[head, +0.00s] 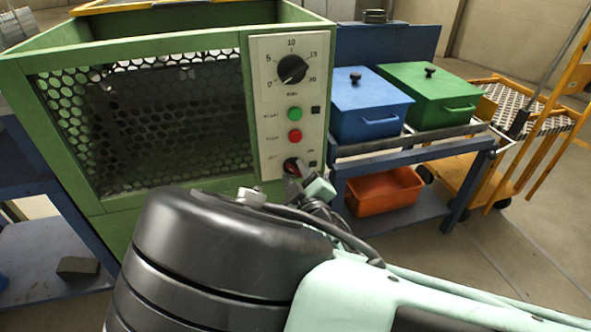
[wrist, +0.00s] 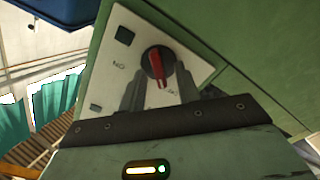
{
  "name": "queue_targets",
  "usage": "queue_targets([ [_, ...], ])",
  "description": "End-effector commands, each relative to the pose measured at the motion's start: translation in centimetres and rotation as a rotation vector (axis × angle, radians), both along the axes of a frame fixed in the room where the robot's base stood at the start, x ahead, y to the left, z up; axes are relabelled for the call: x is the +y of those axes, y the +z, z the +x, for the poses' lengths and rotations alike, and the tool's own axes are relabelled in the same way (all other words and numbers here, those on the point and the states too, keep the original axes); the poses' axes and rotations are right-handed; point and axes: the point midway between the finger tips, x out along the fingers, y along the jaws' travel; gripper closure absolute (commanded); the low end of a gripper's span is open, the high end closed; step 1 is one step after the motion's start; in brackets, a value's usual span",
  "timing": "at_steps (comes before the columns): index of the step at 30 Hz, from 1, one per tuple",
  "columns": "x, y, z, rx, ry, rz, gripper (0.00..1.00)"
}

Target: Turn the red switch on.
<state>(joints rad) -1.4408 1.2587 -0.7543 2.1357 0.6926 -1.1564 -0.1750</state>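The red switch (wrist: 158,64) is a red lever on a round black base, low on the pale control panel (wrist: 128,22) of the green machine. In the wrist view its lever points down in the picture, slightly tilted. My gripper (wrist: 160,84) is open, with one grey finger on each side of the lever and gaps between. The switch also shows in the head view (head: 291,165) at the panel's bottom, partly hidden by my gripper (head: 297,176). I cannot tell whether a finger touches the black base.
Above the switch are a red button (head: 295,136), a green button (head: 294,114) and a black dial (head: 292,69). A blue box (head: 368,105) and a green box (head: 430,95) stand on a bench to the right, above an orange bin (head: 384,192). A yellow cart (head: 480,180) is farther right.

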Motion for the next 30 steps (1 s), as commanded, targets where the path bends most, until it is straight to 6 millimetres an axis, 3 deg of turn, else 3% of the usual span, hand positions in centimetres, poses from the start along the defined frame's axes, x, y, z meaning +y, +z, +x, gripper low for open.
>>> queue_targets([
  [10,0.09,0.01,0.35,0.0,0.0,-0.001,0.67],
  [13,0.08,0.01,0.34,0.0,0.0,-0.001,0.95],
  [14,0.08,0.01,0.34,0.0,0.0,-0.001,1.0],
  [30,0.0,0.2,0.37,0.029,-0.002,0.105,1.0],
])
